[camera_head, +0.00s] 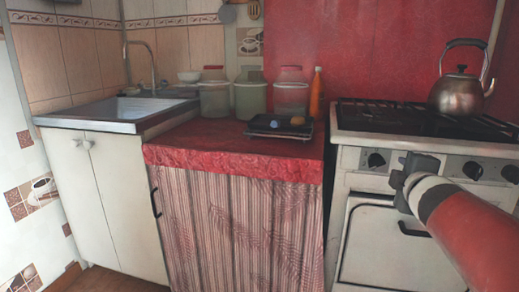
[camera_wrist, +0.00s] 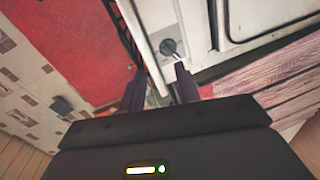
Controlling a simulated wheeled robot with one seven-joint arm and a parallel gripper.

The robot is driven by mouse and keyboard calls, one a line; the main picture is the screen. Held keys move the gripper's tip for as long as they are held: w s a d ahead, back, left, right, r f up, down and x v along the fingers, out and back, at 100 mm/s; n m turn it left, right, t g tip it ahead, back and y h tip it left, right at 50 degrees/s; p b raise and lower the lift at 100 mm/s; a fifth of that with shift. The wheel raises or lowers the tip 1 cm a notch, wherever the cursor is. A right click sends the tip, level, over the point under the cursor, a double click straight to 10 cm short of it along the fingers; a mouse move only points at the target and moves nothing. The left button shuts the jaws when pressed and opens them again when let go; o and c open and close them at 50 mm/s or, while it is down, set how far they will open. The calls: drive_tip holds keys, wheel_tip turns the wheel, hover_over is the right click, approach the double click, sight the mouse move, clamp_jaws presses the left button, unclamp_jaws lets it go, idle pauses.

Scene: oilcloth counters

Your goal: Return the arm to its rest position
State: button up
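My arm enters the head view from the lower right, with a red link and a pale band. My gripper (camera_head: 408,180) is dark and stands in front of the stove's control panel. In the wrist view, my gripper (camera_wrist: 160,76) has its two dark fingers apart with nothing held between them. The stove's pale front with a dark knob (camera_wrist: 170,47) lies beyond the fingertips. I cannot tell how near the fingertips are to the stove.
The stove (camera_head: 360,152) carries a metal kettle (camera_head: 457,95). A red-covered counter (camera_head: 240,150) holds several jars, an orange bottle (camera_head: 316,92) and a dark tray (camera_head: 262,131). A sink (camera_head: 110,110) is at the left. Floor (camera_head: 110,282) shows at the lower left.

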drive_tip(key=s+a+f+m+g+y+p, duration=0.1)
drive_tip(key=s+a+f+m+g, duration=0.4)
drive_tip(key=s, duration=0.6)
drive_tip(key=s+a+f+m+g+y+p, duration=0.1)
drive_tip(key=s+a+f+m+g+y, duration=0.2)
drive_tip(key=s+a+f+m, duration=0.5)
drive_tip(key=s+a+f+g, duration=0.1)
drive_tip(key=s+a+f, duration=0.1)
drive_tip(key=s+a, duration=0.1)
drive_tip(key=shift+s+a+f+m+g, duration=0.15)
drive_tip(key=shift+s+a+m+g, duration=0.2)
drive_tip(key=shift+a, duration=0.2)
drive_tip(key=shift+w, duration=0.1)
